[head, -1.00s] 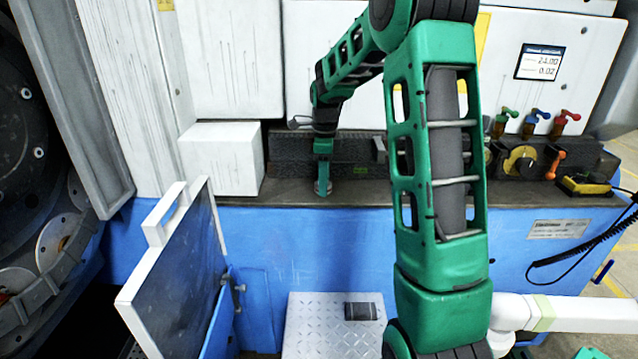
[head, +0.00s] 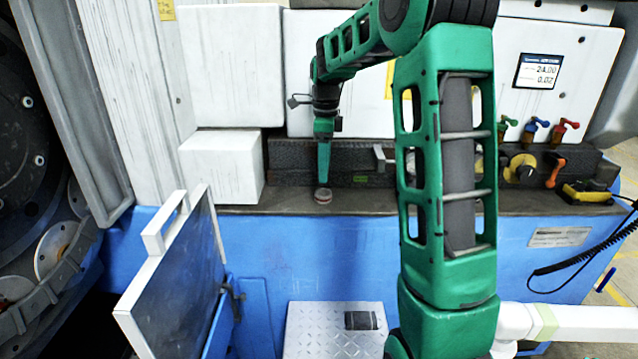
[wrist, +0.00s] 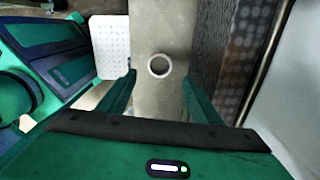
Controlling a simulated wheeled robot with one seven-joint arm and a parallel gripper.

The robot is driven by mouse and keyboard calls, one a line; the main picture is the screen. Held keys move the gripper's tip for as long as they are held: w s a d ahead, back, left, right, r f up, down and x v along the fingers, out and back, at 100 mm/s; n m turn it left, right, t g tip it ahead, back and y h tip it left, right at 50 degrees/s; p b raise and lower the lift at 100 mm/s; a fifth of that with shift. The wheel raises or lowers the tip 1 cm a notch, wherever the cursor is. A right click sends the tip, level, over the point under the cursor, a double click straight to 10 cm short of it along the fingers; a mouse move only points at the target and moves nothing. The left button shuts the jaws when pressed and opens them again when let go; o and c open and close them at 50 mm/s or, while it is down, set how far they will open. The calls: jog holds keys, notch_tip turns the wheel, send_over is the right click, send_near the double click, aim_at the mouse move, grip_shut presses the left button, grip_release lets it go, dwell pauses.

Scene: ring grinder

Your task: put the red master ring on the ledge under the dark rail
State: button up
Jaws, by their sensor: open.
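The ring (head: 323,197) lies flat on the ledge (head: 430,202), in front of the dark rail (head: 290,163). It looks reddish-grey in the head view. In the wrist view the ring (wrist: 160,77) shows a pale metal top face, and bare ledge surrounds it. The dark rail (wrist: 212,45) runs to its right there. My gripper (head: 323,181) points down just above the ring. In the wrist view the fingers of my gripper (wrist: 158,85) are spread and empty, with the ring seen beyond and between them, apparently clear of both.
A white box (head: 222,168) stands on the ledge to the left. An open door panel with a white handle (head: 165,222) juts out at lower left. Valves, a black-and-yellow dial (head: 521,168) and a yellow device (head: 587,191) sit at right. A tread plate (head: 315,335) lies below.

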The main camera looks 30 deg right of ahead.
notch_tip(320, 180, up, 4)
jog(key=s+a+n, duration=0.2)
jog(key=s+n, duration=0.8)
jog(key=s, duration=0.9)
jog(key=s+a+f+n, duration=0.2)
jog(key=s+f+n, duration=0.2)
jog(key=s, duration=0.4)
jog(key=s+a+f+n, duration=0.2)
jog(key=s+n, duration=0.3)
jog(key=s, duration=0.4)
jog(key=shift+s+f+n, duration=0.2)
jog(key=shift+f+n, duration=0.1)
jog(key=shift+f, duration=0.6)
jog(key=shift+w+f, duration=0.35)
jog(key=shift+w, duration=0.4)
jog(key=shift+c, duration=0.7)
jog(key=shift+s+r, duration=0.1)
jog(key=shift+s, duration=0.05)
jog(key=c, duration=0.5)
jog(key=shift+s+d, duration=0.1)
jog(key=shift+c, duration=0.4)
